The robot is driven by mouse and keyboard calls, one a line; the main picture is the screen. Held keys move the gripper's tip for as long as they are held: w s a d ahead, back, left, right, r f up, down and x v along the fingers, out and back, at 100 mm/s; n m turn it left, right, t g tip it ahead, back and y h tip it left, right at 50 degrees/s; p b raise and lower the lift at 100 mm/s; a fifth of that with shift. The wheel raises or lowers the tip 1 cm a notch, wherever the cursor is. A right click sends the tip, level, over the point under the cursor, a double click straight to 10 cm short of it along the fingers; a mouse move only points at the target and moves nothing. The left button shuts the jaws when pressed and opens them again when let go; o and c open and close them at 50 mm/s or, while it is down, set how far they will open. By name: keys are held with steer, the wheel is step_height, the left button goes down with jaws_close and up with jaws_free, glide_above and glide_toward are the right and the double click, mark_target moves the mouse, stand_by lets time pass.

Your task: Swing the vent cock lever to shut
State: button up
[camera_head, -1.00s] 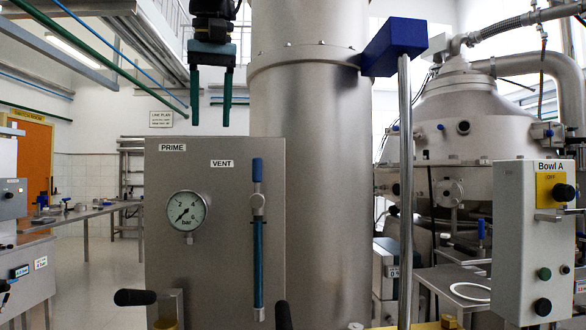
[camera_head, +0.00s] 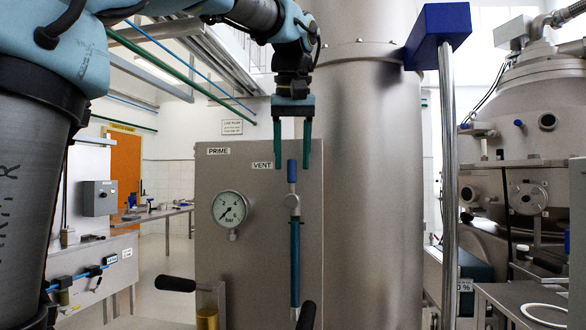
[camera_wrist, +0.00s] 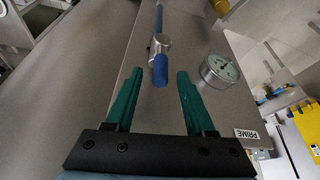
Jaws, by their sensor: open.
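The vent cock lever has a blue grip (camera_head: 292,171) that points straight up from a small metal cock body (camera_head: 292,203). It stands on the steel panel (camera_head: 265,260) beneath the VENT label (camera_head: 262,165), above a blue vertical tube (camera_head: 295,262). My gripper (camera_head: 293,166) is open and empty, its green fingers pointing down on either side of the blue grip's top in the head view. In the wrist view the blue grip (camera_wrist: 160,70) lies between and just beyond the open fingertips (camera_wrist: 158,75). I cannot tell the exact depth gap.
A pressure gauge (camera_head: 229,209) is left of the lever, under the PRIME label (camera_head: 217,151). Black handles (camera_head: 175,284) stick out lower down. A steel column (camera_head: 370,170) and a post with a blue block (camera_head: 438,35) stand to the right.

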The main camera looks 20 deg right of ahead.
steer(key=shift+x, duration=1.15)
jaws_close()
stand_by(0.6)
